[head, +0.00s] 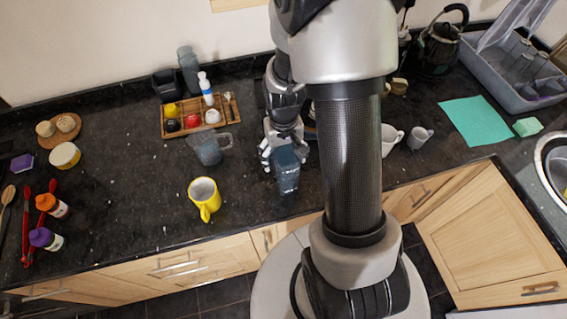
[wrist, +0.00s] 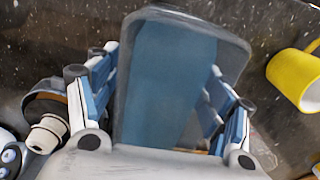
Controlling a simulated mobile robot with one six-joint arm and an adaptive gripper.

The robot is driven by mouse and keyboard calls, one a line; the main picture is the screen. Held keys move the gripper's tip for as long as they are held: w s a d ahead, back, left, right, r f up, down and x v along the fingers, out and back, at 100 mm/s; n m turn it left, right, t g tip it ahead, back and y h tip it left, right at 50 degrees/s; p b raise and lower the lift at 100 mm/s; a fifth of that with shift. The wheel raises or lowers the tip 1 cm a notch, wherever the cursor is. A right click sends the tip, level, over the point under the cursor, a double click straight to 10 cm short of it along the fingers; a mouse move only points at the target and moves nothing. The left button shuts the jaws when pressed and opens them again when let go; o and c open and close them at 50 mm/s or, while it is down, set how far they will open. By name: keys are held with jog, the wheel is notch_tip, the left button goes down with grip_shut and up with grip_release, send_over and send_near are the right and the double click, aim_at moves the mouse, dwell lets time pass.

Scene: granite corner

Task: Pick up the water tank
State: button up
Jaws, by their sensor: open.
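The water tank (head: 288,176) is a translucent blue-grey container on the dark counter, near the middle of the head view. In the wrist view the tank (wrist: 168,65) fills the centre, its rounded grey rim toward the top. My gripper (head: 284,154) is open at the tank, partly covering it in the head view. In the wrist view a finger of my gripper (wrist: 160,100) lies on each side of the tank, left and right. Whether the finger pads touch its walls I cannot tell.
A yellow mug (head: 204,196) and a clear blue-grey jug (head: 207,149) stand left of the tank. The mug also shows in the wrist view (wrist: 296,78). A wooden tray (head: 174,127) lies behind. White cups (head: 390,140) stand to the right. The left-centre counter is clear.

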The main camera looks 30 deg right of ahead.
jog(key=shift+f, duration=0.2)
dwell(0.3)
grip_shut()
dwell(0.8)
